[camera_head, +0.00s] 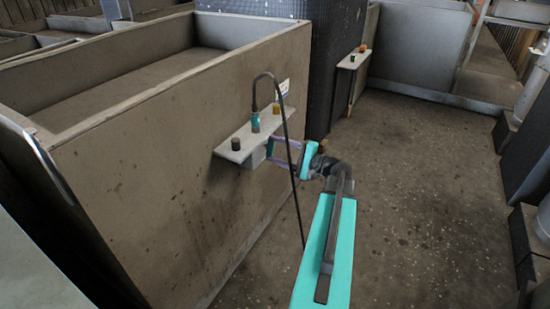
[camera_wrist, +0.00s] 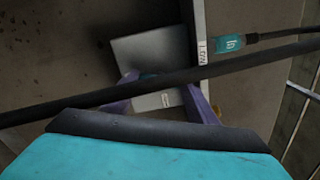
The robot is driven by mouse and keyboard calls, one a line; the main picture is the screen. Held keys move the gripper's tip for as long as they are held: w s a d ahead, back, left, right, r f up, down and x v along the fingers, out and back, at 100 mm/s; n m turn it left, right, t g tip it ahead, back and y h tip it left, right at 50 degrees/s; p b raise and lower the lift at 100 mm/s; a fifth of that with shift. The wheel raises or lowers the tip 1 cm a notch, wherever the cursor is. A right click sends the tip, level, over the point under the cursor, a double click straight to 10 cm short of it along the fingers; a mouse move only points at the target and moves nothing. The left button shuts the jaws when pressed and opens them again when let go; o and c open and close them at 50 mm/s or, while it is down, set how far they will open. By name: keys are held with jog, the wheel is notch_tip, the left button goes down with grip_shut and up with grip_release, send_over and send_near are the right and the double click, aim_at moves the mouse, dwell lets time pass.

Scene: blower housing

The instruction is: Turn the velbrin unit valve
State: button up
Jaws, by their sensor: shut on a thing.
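A grey shelf-like unit (camera_head: 228,152) juts from the side of a large bin. In the wrist view, the fingers (camera_wrist: 160,95) lie on either side in front of the pale box (camera_wrist: 150,52). A black hose crosses in front and hides most of the grip. The handle's angle cannot be told.
A black hose (camera_head: 284,105) loops from a teal connector (camera_head: 255,122) on the unit's top and hangs down close to my gripper. A dark cap (camera_head: 236,143) and a yellow cap (camera_head: 276,108) stand beside it. A similar shelf (camera_head: 350,63) is farther back. Floor (camera_head: 410,180) to the right is clear.

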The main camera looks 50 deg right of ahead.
jog(key=shift+a+f+n+b, duration=0.1)
jog(key=shift+f+n+b, duration=0.05)
jog(key=shift+n+b, duration=0.8)
jog(key=o, duration=1)
jog(key=shift+o, duration=0.2)
jog(key=shift+s, duration=0.2)
jog(key=p+v, duration=0.2)
jog(key=v, duration=1.1)
jog(key=shift+s, duration=0.3)
